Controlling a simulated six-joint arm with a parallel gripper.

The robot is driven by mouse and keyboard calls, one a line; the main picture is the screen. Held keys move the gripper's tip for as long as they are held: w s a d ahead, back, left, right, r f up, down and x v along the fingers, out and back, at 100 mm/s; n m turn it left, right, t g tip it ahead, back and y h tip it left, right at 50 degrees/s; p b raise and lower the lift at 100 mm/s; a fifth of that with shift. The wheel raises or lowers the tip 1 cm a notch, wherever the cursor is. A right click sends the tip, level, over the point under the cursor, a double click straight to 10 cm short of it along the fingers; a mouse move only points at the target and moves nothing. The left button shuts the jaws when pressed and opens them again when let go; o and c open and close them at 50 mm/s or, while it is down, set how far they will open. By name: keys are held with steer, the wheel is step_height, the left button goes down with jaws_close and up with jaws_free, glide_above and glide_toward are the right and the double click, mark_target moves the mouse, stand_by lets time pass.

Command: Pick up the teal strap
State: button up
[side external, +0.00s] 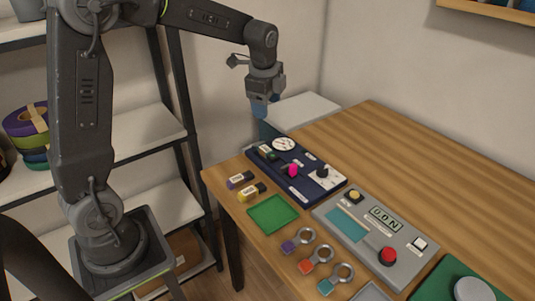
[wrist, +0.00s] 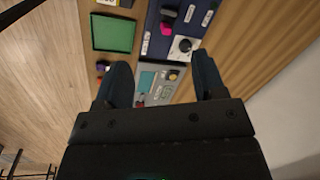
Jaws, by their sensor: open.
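The teal strap (side external: 326,286) is a small teal tab with a grey metal ring. My gripper (side external: 260,106) is high above the table's far left corner, well away from the straps. In the wrist view my gripper (wrist: 162,62) has its two blue fingers spread apart, with nothing held between them. I cannot make out the teal strap in the wrist view.
A green square tray (side external: 273,214) lies left of the straps. A dark blue panel (side external: 296,170) with knobs and a grey panel (side external: 352,222) with a red button (side external: 388,256) sit behind. A purple and a yellow block lie near the left edge.

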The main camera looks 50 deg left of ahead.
steer(key=w+a+f+m+g, duration=0.2)
steer(key=w+a+f+m, duration=0.4)
steer(key=f, duration=0.4)
glide_above(268, 150)
steer(key=shift+n, duration=0.3)
steer(key=f, duration=0.7)
steer(key=shift+s+d+f, duration=0.1)
steer(key=shift+s+d, duration=0.25)
steer(key=shift+d, duration=0.05)
steer(key=shift+w+a+f, duration=0.15)
steer(key=shift+a+f, duration=0.05)
steer(key=shift+f, duration=1.35)
steer(key=shift+w+a+f, duration=0.1)
steer(key=shift+a+f, duration=0.05)
steer(key=shift+f, duration=1.35)
steer(key=c, duration=1.1)
